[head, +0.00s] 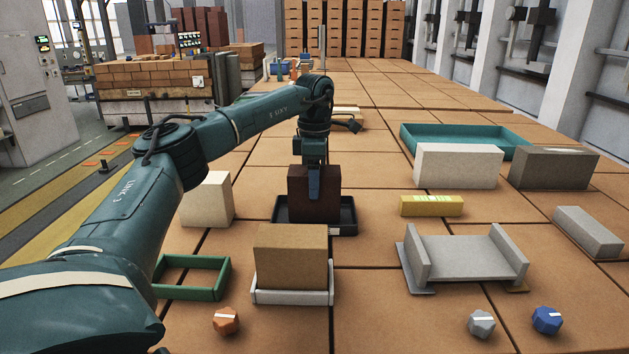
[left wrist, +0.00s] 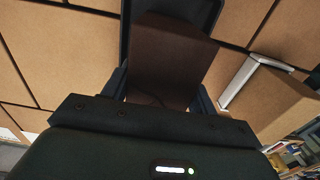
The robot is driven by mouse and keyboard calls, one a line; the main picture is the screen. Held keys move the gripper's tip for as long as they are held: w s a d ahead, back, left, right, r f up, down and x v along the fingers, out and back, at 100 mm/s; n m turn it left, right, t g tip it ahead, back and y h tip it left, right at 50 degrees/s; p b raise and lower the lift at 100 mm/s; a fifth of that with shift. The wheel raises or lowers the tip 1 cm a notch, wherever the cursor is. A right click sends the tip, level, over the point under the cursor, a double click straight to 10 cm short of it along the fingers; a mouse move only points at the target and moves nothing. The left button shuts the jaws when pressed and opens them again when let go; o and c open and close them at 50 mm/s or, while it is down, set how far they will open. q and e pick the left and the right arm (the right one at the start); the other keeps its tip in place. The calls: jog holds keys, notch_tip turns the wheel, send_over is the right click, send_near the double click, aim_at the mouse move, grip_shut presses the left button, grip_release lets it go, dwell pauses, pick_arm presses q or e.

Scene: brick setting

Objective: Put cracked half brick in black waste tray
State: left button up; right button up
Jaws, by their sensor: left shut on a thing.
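A dark brown half brick (head: 324,208) is upright between the fingers of my left gripper (head: 314,184), which comes down on it from above. In the left wrist view the brick (left wrist: 172,60) fills the space between the fingers, and thin dark lines like a crack run over its near part. The black waste tray (head: 346,222) is directly under and around the brick's lower end; its black rim also shows in the left wrist view (left wrist: 209,14). I cannot tell whether the brick touches the tray floor. My right gripper is not in view.
A tan brick (head: 291,256) in a light grey holder stands in front of the tray. A green frame (head: 191,293) lies at front left, a cream block (head: 208,200) behind it. A grey U-shaped fixture (head: 466,262) and yellow bar (head: 431,206) are on the right.

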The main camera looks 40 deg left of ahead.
pick_arm(q)
jog(key=shift+f, duration=0.3)
jog(key=shift+f, duration=0.1)
jog(key=o, duration=1.4)
jog(key=shift+o, duration=0.2)
notch_tip(320, 180, up, 12)
jog(key=shift+r+b, duration=0.1)
jog(key=shift+b, duration=0.25)
